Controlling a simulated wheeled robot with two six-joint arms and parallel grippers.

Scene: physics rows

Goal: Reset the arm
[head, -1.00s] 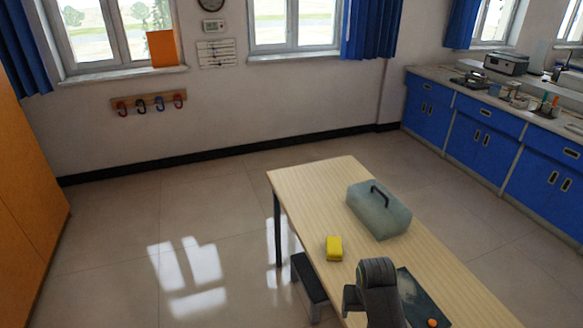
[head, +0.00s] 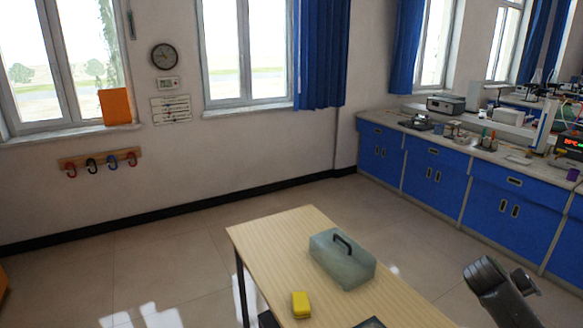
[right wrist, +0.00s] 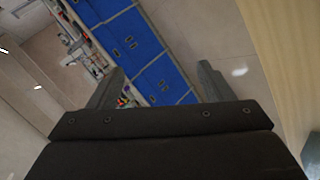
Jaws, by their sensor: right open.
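My right arm (head: 497,287) rises at the lower right of the head view, to the right of the wooden table and apart from it. In the right wrist view the two grey fingers of my right gripper (right wrist: 158,84) stand wide apart with nothing between them. Beyond them are the floor and blue cabinets, and the table edge (right wrist: 287,60) lies to the right. My left gripper and left arm do not show in the head view.
On the table (head: 272,242) stand a translucent greenish box (head: 340,262) with a dark handle and a yellow block (head: 300,304). A dark flat thing (head: 370,323) is cut off by the bottom edge. Blue cabinets (head: 428,175) line the right wall. Open floor lies left of the table.

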